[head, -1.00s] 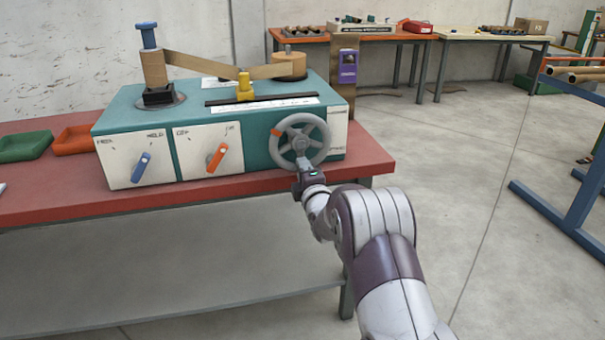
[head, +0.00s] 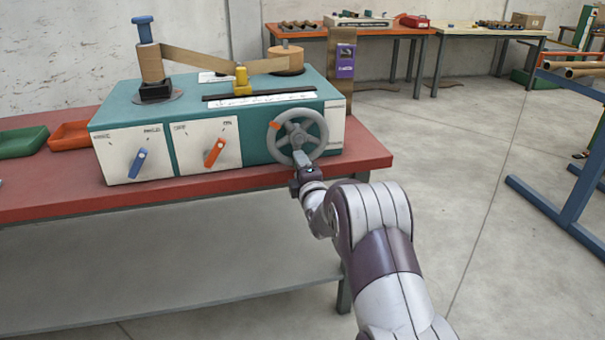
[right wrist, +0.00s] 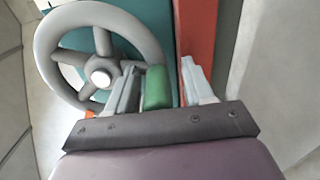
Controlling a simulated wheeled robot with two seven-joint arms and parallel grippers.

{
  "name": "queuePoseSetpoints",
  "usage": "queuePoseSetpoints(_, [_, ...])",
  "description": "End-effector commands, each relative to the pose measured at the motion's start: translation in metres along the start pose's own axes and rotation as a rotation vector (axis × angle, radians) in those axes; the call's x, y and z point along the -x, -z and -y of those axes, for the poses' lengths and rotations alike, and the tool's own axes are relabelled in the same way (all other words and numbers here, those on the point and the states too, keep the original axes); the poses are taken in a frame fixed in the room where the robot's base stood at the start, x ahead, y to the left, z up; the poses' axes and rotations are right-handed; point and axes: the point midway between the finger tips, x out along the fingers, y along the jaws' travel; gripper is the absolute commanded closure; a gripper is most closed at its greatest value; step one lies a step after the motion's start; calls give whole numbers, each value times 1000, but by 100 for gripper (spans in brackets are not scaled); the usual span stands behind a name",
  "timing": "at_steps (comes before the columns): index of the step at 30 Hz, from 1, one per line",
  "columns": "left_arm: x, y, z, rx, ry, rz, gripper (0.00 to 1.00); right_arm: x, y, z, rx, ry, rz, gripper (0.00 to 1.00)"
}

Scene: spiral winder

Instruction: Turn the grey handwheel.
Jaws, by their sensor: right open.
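The grey handwheel (head: 323,128) is on the right front of the teal winding machine (head: 254,148). An orange mark (head: 275,126) sits on the upper left of its rim. My right gripper (head: 300,157) is at the wheel's lower rim, its fingers overlapping it. In the right wrist view the handwheel (right wrist: 150,35) fills the upper left. There my right gripper (right wrist: 160,80) is open, with one finger in front of the wheel's opening and one to the right of the rim. A green block (right wrist: 157,88) shows between them; I cannot tell what it belongs to. My left gripper is out of view.
The machine stands on a red bench (head: 50,193). A blue lever (head: 138,163) and an orange lever (head: 214,152) are left of the wheel. Green (head: 22,143) and orange (head: 70,136) trays lie at far left. A blue frame (head: 560,210) stands right, across open floor.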

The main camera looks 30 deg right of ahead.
Motion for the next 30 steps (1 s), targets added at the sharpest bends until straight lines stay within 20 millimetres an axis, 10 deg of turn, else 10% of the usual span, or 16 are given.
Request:
queuePoseSetpoints(18, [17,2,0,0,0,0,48,116,0,0,0,3,0,48])
queuePoseSetpoints(30, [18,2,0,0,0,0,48,126,1,0,0,2,-1,48])
